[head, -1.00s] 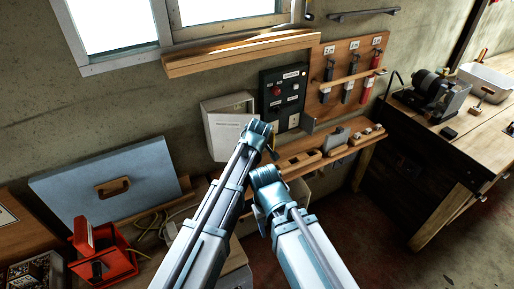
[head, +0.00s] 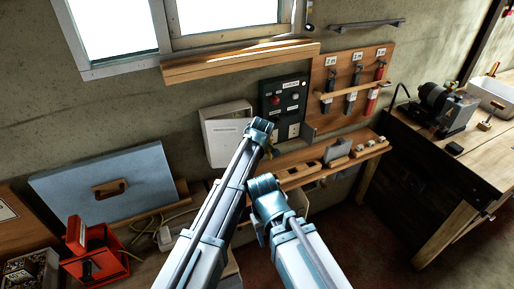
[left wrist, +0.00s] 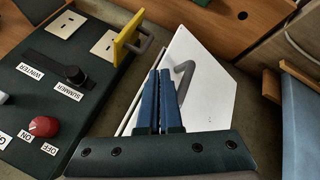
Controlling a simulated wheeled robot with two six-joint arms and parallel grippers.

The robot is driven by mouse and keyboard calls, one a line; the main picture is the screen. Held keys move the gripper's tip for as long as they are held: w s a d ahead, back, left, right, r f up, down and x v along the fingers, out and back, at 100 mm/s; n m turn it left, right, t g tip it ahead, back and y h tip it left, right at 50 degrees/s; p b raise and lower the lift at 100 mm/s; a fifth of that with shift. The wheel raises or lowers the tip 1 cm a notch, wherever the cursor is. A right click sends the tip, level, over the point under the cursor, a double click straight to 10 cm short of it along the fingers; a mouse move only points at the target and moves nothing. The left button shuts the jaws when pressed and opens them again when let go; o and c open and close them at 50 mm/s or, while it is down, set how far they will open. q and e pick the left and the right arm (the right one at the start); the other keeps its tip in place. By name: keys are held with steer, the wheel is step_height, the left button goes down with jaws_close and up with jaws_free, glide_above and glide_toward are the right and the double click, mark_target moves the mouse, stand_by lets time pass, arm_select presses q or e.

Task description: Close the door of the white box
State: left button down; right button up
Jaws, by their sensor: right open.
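The white box (head: 226,136) hangs on the wall left of the dark switch panel. Its front door carries small text. In the left wrist view the white door (left wrist: 210,92) shows a grey curved handle (left wrist: 184,78); I cannot tell whether the door is fully flush, though a thin gap line runs along its left edge. My left gripper's two blue fingers (left wrist: 160,75) lie close together, with nothing visible between them, and overlap the door in view; contact is unclear. In the head view my right gripper (head: 256,187) is below the left wrist, mostly hidden by its own arm, and open.
The switch panel (head: 283,102) with a red knob is beside the box. A wooden shelf (head: 298,175) with tools runs below. A blue lid-like panel (head: 108,185) and a red box (head: 93,255) are at left. A workbench (head: 478,150) stands at right.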

arm_select(q)
steer(key=shift+w, duration=1.95)
stand_by(0.6)
steer(key=shift+s, duration=0.1)
stand_by(0.4)
